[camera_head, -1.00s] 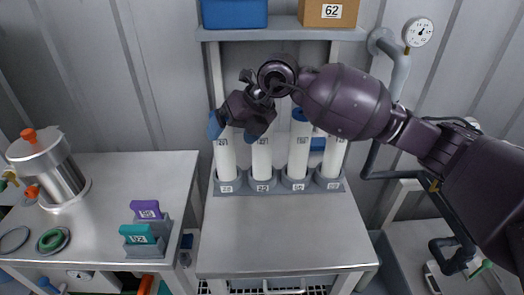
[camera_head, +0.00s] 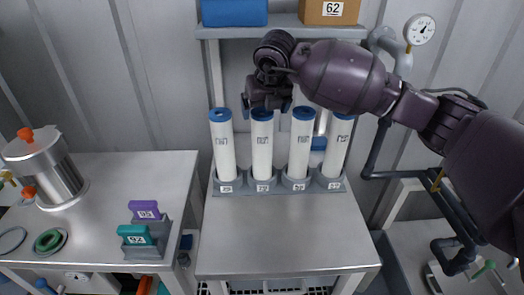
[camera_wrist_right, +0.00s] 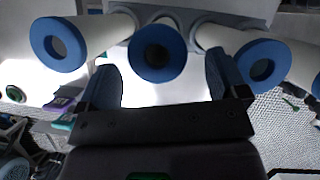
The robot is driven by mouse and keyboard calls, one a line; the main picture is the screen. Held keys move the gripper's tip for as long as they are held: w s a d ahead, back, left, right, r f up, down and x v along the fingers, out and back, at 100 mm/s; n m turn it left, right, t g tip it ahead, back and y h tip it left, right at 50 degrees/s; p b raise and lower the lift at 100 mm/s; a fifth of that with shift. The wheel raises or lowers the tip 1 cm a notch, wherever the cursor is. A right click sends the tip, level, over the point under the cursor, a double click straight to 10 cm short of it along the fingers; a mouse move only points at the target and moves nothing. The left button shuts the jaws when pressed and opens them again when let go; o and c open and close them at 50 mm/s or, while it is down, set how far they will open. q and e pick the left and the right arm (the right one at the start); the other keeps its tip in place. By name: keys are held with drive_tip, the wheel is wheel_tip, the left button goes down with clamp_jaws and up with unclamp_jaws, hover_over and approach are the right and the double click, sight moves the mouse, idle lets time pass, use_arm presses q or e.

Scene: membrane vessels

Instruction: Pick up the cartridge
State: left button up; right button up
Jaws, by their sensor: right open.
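Several white cartridges with blue ring caps stand upright in a row in a grey rack (camera_head: 232,188) on the metal table. My right gripper (camera_head: 266,110) is above the second cartridge from the left (camera_head: 262,150), around its blue top. In the right wrist view the open fingers (camera_wrist_right: 165,85) lie on either side of one cartridge's blue cap (camera_wrist_right: 158,54), with a gap to each finger. The neighbouring cartridges (camera_head: 222,145) and (camera_head: 300,145) stand close on both sides. Whether the fingers reach below the cap is unclear. My left gripper is not in view.
A shelf (camera_head: 283,30) above the rack holds a blue bin (camera_head: 234,12) and a box marked 62 (camera_head: 328,12). A left table carries a metal pot (camera_head: 48,170) and purple and teal blocks. The table in front of the rack (camera_head: 285,235) is clear.

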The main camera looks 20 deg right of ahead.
sight(262, 112)
drive_tip(key=x, duration=0.5)
drive_tip(key=shift+w+r+b, duration=0.1)
drive_tip(key=shift+w+b, duration=0.15)
drive_tip(key=shift+b, duration=0.1)
drive_tip(key=shift+r, duration=0.1)
drive_tip(key=c, duration=1.4)
